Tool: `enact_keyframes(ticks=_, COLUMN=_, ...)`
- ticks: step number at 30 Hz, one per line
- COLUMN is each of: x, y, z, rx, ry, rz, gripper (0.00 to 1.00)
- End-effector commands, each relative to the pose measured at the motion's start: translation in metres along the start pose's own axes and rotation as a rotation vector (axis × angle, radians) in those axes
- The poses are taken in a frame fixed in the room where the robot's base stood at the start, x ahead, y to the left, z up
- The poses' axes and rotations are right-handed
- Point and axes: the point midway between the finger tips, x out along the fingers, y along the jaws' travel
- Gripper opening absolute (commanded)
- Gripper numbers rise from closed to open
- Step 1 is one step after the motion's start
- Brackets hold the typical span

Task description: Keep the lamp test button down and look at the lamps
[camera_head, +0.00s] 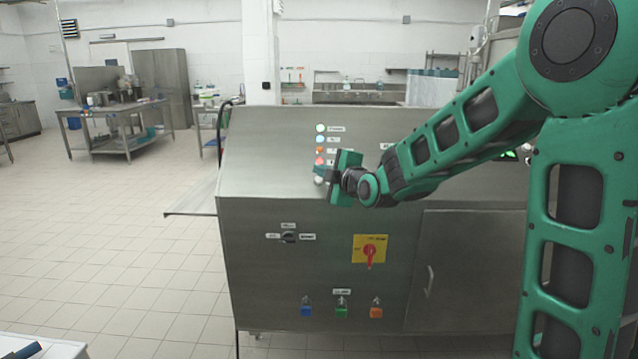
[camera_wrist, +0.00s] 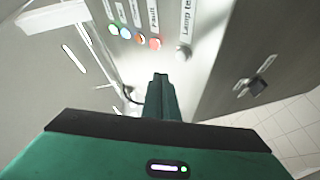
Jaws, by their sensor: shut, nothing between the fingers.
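The lamp column on the sloped steel panel shows a green lamp (camera_head: 320,128), a blue lamp (camera_head: 320,139), an orange lamp (camera_head: 320,150) and a red lamp (camera_head: 320,161). All four look bright in colour; whether they are lit is hard to tell. The wrist view also shows the lamps, with the red one (camera_wrist: 155,43) labelled Fault. The pale round lamp test button (camera_wrist: 183,53) sits below them beside its label. My gripper (camera_wrist: 160,77) is shut and empty. Its tips appear beside the button, not over it, in the wrist view; I see no contact.
The steel cabinet (camera_head: 260,200) carries a black selector switch (camera_head: 290,237), a red rotary handle (camera_head: 370,253) on a yellow plate, and blue, green and orange padlocks low down. A steel shelf (camera_head: 190,210) juts out at its left.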

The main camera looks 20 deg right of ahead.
Motion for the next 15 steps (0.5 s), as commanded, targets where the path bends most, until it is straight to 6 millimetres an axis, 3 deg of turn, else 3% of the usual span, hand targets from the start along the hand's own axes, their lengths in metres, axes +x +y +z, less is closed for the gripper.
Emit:
enact_keyframes(ticks=6, x=0.015, y=-0.011, z=0.011, rx=0.000, ry=-0.001, rz=-0.001, gripper=0.00)
enact_keyframes(ticks=15, x=0.021, y=-0.016, z=0.016, rx=0.000, ry=0.000, rz=0.000, gripper=0.00)
